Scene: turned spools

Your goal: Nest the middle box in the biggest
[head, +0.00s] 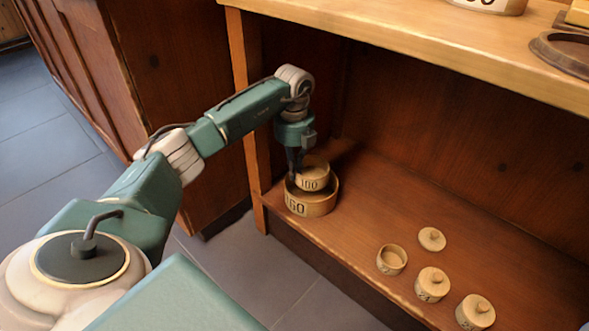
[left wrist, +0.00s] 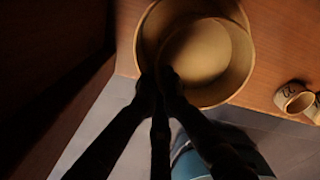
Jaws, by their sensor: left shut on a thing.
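The biggest box (head: 322,208), round, wooden and marked 160, stands open on the lower shelf near its left end. The middle box (head: 313,182), round and marked 100, is within the biggest box's outline, its top above that rim. My left gripper (head: 295,171) points down and is shut on the middle box's wall at its left side. In the left wrist view, the gripper (left wrist: 160,82) pinches the near rim of the middle box (left wrist: 197,52), with the biggest box (left wrist: 240,75) around it. I cannot tell whether the middle box touches its floor. My right gripper is not in view.
A small open cup (head: 392,260), a loose lid (head: 432,239) and two small lidded pots (head: 432,285) (head: 475,312) stand to the right on the lower shelf (head: 350,235). An upper shelf (head: 440,50) overhangs behind. A wooden upright (head: 246,110) stands close left.

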